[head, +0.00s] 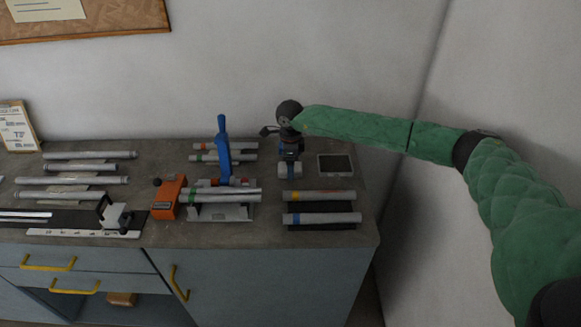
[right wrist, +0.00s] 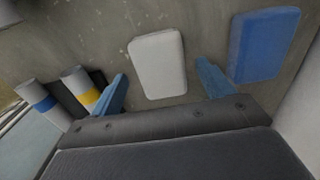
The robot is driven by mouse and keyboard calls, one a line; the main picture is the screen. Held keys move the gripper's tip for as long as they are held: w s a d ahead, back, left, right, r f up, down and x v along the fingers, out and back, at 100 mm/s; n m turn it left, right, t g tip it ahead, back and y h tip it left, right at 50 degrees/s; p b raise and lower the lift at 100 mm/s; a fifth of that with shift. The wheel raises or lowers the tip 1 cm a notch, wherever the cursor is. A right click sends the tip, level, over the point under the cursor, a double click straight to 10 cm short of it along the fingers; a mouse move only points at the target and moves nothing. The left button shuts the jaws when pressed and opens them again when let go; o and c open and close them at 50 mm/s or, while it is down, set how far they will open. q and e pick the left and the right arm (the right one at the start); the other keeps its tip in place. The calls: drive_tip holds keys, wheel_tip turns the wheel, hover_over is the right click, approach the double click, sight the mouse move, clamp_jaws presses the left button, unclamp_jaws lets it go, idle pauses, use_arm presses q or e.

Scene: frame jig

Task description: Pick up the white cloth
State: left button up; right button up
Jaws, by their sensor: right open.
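The white cloth (right wrist: 157,64) is a flat, rounded rectangular pad lying on the grey worktop in the right wrist view. It also shows as a small pale patch in the head view (head: 290,170), just below my right gripper. My right gripper (right wrist: 163,80) is open and empty, its two blue fingers to the left and right of the cloth in the wrist view. I cannot tell the exact height of the fingertips above the worktop. My left gripper is not in view.
A blue pad (right wrist: 264,45) lies beyond the right finger. Tubes with yellow (head: 318,196) and blue (head: 322,218) bands lie in front of the cloth. A dark, light-rimmed tray (head: 335,165) is to the right. A blue-handled clamp (head: 223,150) stands to the left.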

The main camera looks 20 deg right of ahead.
drive_tip(key=shift+f, duration=0.7)
drive_tip(key=shift+w+f, duration=0.2)
drive_tip(key=shift+f, duration=0.15)
drive_tip(key=shift+s+r, duration=0.1)
drive_tip(key=shift+s, duration=0.05)
drive_tip(key=shift+c, duration=1.1)
drive_tip(key=c, duration=0.8)
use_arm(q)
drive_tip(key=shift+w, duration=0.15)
use_arm(e)
drive_tip(key=shift+c, duration=0.2)
drive_tip(key=shift+r, duration=0.1)
